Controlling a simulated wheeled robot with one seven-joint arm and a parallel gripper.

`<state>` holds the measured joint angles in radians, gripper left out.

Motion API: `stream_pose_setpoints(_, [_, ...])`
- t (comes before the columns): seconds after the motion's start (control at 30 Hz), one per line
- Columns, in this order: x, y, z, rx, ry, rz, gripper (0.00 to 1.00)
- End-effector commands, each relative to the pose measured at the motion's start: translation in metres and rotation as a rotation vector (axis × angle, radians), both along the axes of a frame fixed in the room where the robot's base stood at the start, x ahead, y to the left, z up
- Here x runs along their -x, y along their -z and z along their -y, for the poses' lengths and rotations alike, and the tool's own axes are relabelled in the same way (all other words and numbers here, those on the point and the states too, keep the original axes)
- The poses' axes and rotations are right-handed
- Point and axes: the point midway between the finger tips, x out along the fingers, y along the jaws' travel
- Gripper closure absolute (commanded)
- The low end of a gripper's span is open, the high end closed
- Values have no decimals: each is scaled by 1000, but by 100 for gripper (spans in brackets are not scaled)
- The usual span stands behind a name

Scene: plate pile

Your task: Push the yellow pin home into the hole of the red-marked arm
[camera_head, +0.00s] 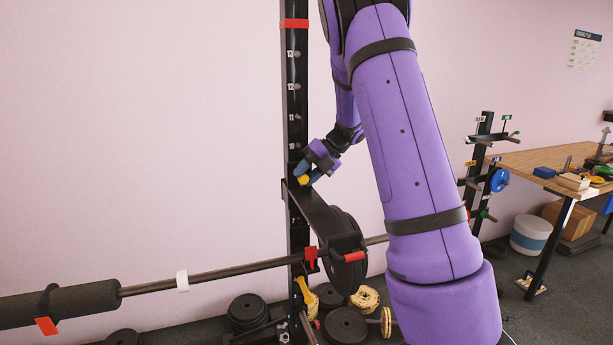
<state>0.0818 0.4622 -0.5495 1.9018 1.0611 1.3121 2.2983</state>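The yellow pin (304,180) shows as a small yellow knob at the upright, at the top end of the black arm. My gripper (307,174) is at the pin, with its blue fingers on either side of the knob; it looks shut on it. The pin's shaft and the hole are hidden, so I cannot tell how deep the pin sits. The black arm (322,215) slants down to the right from the upright, with a red mark (354,257) at its thick lower end.
The black upright (294,100) carries white numbers and a red band. A long bar (220,272) with a foam roller (60,302) crosses in front. Weight plates (248,312) lie on the floor. A workbench (545,158) and a small rack (482,160) stand at the right. The left wall side is clear.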

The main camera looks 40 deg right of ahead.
Motion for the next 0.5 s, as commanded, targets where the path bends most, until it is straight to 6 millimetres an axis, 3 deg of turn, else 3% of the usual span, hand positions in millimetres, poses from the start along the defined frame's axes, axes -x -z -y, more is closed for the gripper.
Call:
stream_pose_setpoints(0.03, [0, 0, 0, 0, 0, 0, 54])
stream_pose_setpoints(0.1, [0, 0, 0, 0, 0, 0, 40])
stream_pose_setpoints(0.5, [2, -7, 6, 0, 1, 3, 40])
